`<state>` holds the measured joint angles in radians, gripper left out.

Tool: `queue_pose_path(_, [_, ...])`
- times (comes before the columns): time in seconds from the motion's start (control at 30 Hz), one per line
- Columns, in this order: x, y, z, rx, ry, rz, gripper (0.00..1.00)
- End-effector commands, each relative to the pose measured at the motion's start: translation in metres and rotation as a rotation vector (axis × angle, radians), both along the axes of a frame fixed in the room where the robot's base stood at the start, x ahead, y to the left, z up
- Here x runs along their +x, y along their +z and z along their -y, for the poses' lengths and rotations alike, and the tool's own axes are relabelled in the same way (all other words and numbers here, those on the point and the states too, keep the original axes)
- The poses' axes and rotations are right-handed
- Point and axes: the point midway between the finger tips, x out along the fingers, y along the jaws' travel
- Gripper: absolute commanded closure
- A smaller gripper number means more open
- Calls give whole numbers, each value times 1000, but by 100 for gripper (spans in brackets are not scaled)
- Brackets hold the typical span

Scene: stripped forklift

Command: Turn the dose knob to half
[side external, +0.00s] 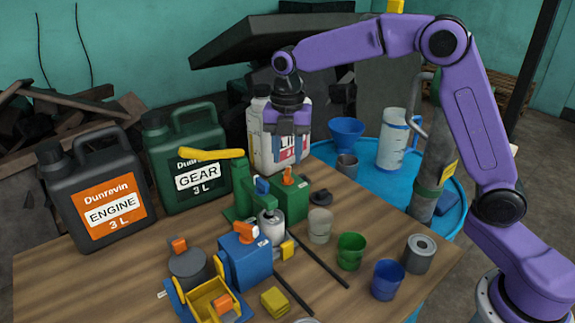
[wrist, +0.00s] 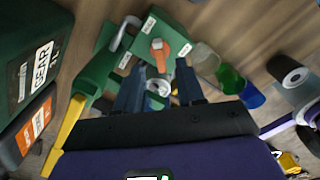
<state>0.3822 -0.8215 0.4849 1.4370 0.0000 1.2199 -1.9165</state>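A green box (side external: 291,203) with an orange knob (side external: 288,177) on top stands mid-table. In the wrist view the same orange knob (wrist: 173,50) points out over the green box, with small white labels around it. A blue box (side external: 246,262) nearer the front carries another orange knob (side external: 246,231). I cannot read which is labelled dose. My gripper (side external: 287,130) is above and behind the green box, pointing down. In the wrist view my gripper (wrist: 159,70) is open, its two fingers apart with nothing held.
A green pump with a yellow lever (side external: 211,153) stands left of the green box. A white jug (side external: 262,138) is close behind my gripper. Cups, including a green cup (side external: 351,252) and a blue cup (side external: 387,280), stand right. Black rods lie on the table.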

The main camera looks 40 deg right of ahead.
Motion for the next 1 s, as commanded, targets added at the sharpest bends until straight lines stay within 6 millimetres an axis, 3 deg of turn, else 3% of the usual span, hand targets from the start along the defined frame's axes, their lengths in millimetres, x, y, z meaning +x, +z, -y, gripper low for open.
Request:
queue_pose_path(0.23, [0, -31, 0, -1, -1, -2, 62])
queue_pose_path(0.63, [0, -38, 0, 0, 0, 0, 62])
queue_pose_path(0.67, [0, -38, 0, 0, 0, 0, 65])
queue_pose_path(0.77, [0, -38, 0, 0, 0, 0, 98])
queue_pose_path(1.0, [0, -38, 0, 0, -3, 0, 100])
